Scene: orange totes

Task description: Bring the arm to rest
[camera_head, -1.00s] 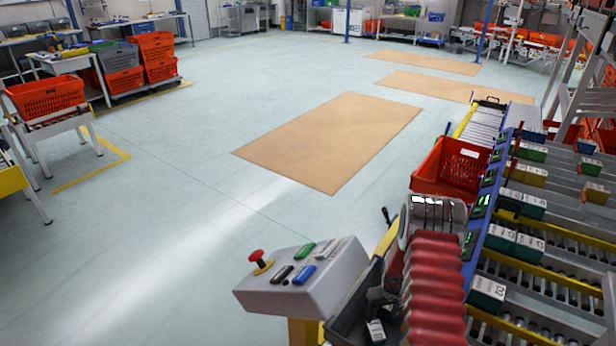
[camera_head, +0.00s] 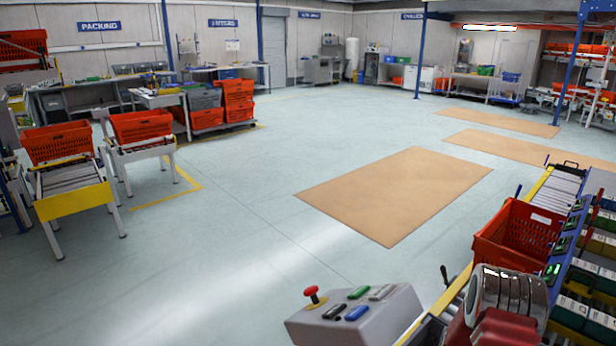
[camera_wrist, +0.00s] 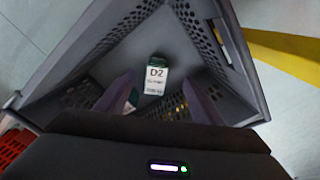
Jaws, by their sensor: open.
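In the wrist view, my gripper (camera_wrist: 160,86) is open, its two dark fingers apart and pointing down into a grey tote (camera_wrist: 98,22). A small box labelled D2 (camera_wrist: 156,76) lies in the tote, seen beyond and between the fingertips. I see nothing held between the fingers. In the head view, my arm's red sleeve and silver joint show at the bottom right; my gripper is out of that picture.
A grey control box (camera_head: 355,318) with a red stop button stands beside my arm. An orange tote (camera_head: 518,238) sits on the roller conveyor at right, next to racks of boxes. More orange totes (camera_head: 140,125) stand on stands at left. The middle floor is clear, with brown mats (camera_head: 395,195).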

